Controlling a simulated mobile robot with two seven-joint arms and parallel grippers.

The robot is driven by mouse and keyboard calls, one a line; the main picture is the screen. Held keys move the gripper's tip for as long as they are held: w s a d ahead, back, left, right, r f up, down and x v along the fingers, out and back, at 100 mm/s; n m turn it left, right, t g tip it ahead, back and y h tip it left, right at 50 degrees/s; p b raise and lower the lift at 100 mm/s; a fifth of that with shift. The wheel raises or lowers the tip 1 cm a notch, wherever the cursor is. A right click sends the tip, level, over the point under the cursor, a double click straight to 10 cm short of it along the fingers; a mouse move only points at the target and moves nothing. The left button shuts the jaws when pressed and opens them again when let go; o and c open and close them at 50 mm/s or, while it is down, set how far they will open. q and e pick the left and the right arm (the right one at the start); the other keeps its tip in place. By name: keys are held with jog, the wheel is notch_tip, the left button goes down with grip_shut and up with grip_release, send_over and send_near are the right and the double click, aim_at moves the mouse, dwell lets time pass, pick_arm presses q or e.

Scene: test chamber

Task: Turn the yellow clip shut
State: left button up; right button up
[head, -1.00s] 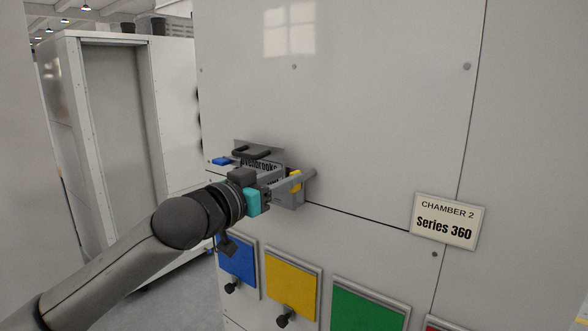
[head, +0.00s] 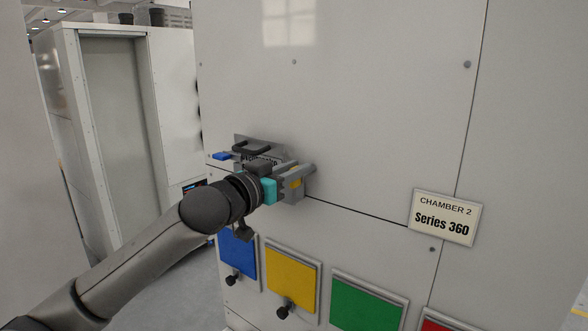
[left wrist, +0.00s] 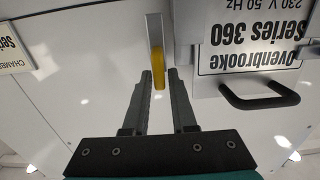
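The yellow clip (left wrist: 157,65) shows in the left wrist view as a narrow upright bar beside a grey metal piece (left wrist: 154,28). In the head view only a small part of the clip (head: 296,183) shows, mostly hidden by my gripper. My left gripper (left wrist: 160,76) is open, with its two fingertips on either side of the clip's lower part. A gap shows between the fingers, and I cannot tell whether either finger touches the clip. In the head view my left gripper (head: 296,178) is close to the chamber wall. My right gripper is not in view.
A labelled box (left wrist: 248,35) with a black handle (left wrist: 258,96) is close beside the gripper. Below are a blue panel (head: 237,252), a yellow panel (head: 292,281) and a green panel (head: 366,305). A chamber sign (head: 445,217) is on the right. The upper wall is clear.

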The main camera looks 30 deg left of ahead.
pick_arm(q)
grip_shut()
jog(key=shift+m, duration=0.4)
jog(key=m, duration=0.1)
jog(key=m+p, duration=0.1)
jog(key=shift+d+m, duration=0.25)
jog(key=shift+m, duration=0.05)
jog(key=m, duration=0.5)
jog(key=d+f+m+p, duration=0.1)
jog(key=m, duration=0.8)
jog(key=shift+d+f+m+p, duration=0.2)
jog(key=shift+f+m+p, duration=0.1)
jog(key=shift+f+p, duration=0.1)
